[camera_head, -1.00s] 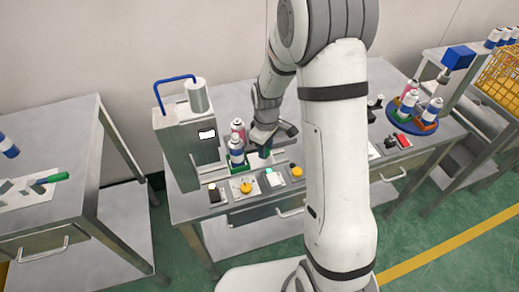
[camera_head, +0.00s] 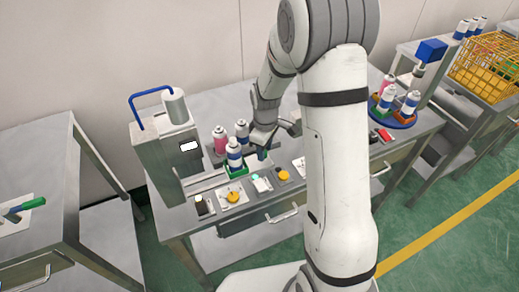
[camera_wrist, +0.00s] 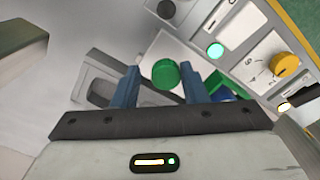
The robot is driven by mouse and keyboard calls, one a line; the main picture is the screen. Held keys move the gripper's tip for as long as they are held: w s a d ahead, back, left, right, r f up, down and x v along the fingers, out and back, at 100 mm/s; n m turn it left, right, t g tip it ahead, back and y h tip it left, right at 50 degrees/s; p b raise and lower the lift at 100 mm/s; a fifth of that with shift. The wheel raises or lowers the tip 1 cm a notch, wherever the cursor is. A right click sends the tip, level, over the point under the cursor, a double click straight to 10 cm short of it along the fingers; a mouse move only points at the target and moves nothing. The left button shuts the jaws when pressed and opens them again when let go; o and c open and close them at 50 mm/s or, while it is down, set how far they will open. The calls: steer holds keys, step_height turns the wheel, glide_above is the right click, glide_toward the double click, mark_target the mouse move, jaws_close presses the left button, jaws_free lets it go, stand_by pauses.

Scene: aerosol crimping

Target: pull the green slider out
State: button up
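The green slider (camera_head: 237,171) shows in the head view, right of the grey crimping machine (camera_head: 160,165). It bears an upright white-and-blue can (camera_head: 234,155). My gripper (camera_head: 262,153) is low at its right end. In the wrist view, the slider's round green knob (camera_wrist: 165,74) lies between the two blue fingers of my gripper (camera_wrist: 160,80). The contact itself is not clear.
A pink can (camera_head: 220,140) and a white-and-blue can (camera_head: 242,132) stand behind the slider. A panel with a yellow dial (camera_head: 233,197) lies in front. A blue turntable (camera_head: 388,119) with cans stands to the right.

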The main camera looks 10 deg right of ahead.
steer(key=shift+o, duration=1.1)
steer(key=shift+s+a, duration=0.1)
steer(key=shift+a, duration=0.05)
steer(key=shift+r, duration=3.9)
steer(key=shift+s+r, duration=0.2)
steer(key=shift+r, duration=0.15)
steer(key=s+d+r+m+t, duration=0.1)
steer(key=s+r+m, duration=0.4)
steer(key=s, duration=0.5)
steer(key=s+d+r+m+t, duration=0.1)
steer(key=s+r+m, duration=0.4)
steer(key=s, duration=0.5)
steer(key=shift+s+d+r+m+t, duration=0.35)
steer(key=shift+d+r+m+t, duration=0.1)
steer(key=shift+d, duration=0.45)
